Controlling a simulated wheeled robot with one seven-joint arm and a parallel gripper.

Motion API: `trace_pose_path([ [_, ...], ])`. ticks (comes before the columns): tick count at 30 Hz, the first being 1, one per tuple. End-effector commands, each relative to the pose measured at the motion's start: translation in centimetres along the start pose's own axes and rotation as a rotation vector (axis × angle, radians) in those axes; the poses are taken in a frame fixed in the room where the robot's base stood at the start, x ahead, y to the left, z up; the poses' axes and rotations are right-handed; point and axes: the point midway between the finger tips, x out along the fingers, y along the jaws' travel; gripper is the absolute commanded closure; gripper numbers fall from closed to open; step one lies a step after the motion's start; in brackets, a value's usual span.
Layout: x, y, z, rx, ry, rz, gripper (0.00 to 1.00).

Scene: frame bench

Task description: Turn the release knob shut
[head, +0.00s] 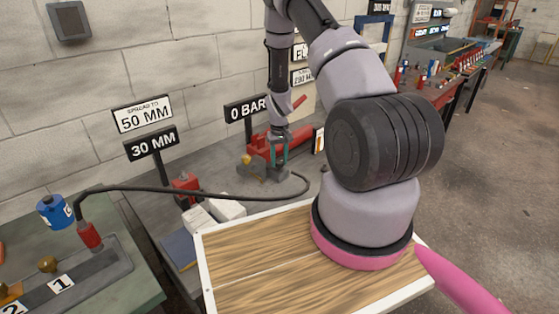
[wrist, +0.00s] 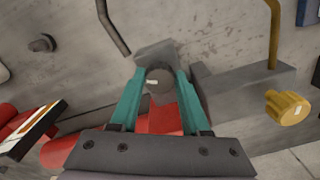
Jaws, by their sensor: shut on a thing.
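In the wrist view, a round dark grey knob (wrist: 159,80) with a pale mark on its face sits between my teal fingertips; I take it as the release knob. My gripper (wrist: 160,84) is shut on it, one finger at each side. In the head view, my gripper (head: 278,152) points down at the red pump (head: 295,143) on the grey bench. The knob is hidden there by the fingers. The red pump body also shows below the knob in the wrist view (wrist: 158,118).
A yellow knob (wrist: 288,108) is on a grey block right of my gripper. A "0 BAR" sign (head: 246,108) stands behind the pump. A black hose (head: 190,192) crosses the bench. A wooden-topped tray (head: 262,278) lies in front. Signs reading "50 MM" and "30 MM" (head: 151,142) stand left.

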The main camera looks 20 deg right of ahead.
Motion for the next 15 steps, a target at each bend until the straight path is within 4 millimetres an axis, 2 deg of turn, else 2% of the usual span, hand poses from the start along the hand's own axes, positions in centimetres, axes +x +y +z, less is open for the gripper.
trace_pose_path([
  [15, -0.04, -0.18, -0.07, 0.491, 0.001, 0.001, 1.0],
])
